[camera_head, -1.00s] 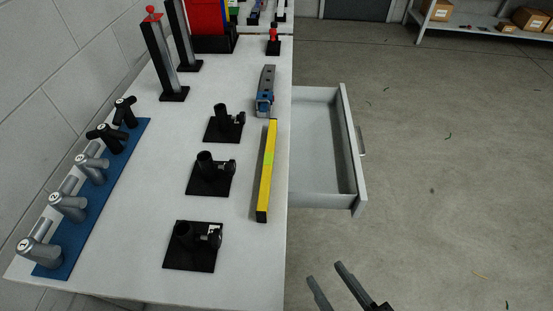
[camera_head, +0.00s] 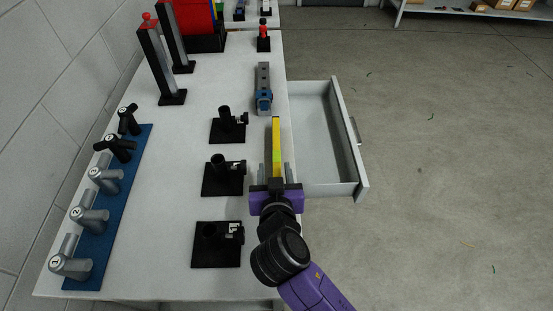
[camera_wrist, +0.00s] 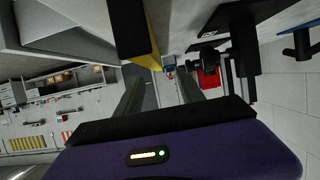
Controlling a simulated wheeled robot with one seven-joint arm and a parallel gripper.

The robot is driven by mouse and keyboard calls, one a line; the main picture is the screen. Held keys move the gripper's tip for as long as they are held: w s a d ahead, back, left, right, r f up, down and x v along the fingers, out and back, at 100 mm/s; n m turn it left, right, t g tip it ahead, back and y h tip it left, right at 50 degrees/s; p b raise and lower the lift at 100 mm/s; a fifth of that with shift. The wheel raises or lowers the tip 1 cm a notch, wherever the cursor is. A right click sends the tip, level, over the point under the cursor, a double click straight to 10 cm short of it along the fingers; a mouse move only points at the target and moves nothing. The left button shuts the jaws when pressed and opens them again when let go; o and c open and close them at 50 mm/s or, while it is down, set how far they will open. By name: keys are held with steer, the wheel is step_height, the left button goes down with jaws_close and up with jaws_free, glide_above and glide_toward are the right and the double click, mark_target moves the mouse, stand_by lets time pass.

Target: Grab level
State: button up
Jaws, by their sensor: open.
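The wrist hides the near end. In the wrist view the level (camera_wrist: 148,38) shows at the top, beyond the open fingers of my gripper (camera_wrist: 159,82). I cannot tell how far above the bar the fingers are.
An open drawer (camera_head: 360,165) juts out right of the table (camera_head: 180,200). Black stands (camera_head: 223,180) line the table left of the level. A blue-and-grey tool (camera_head: 263,90) lies beyond it. A blue rack (camera_head: 110,235) with several angled handles runs along the left. The floor at right is clear.

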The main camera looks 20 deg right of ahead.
mark_target(277, 160)
steer(key=shift+d+f+h, duration=0.2)
steer(key=shift+d+h, duration=0.1)
steer(key=shift+w+d+f, duration=0.2)
steer(key=shift+w, duration=0.1)
steer(key=shift+p+x, duration=0.85)
steer(key=shift+x, duration=2.5)
steer(key=shift+f, duration=0.15)
jaws_close()
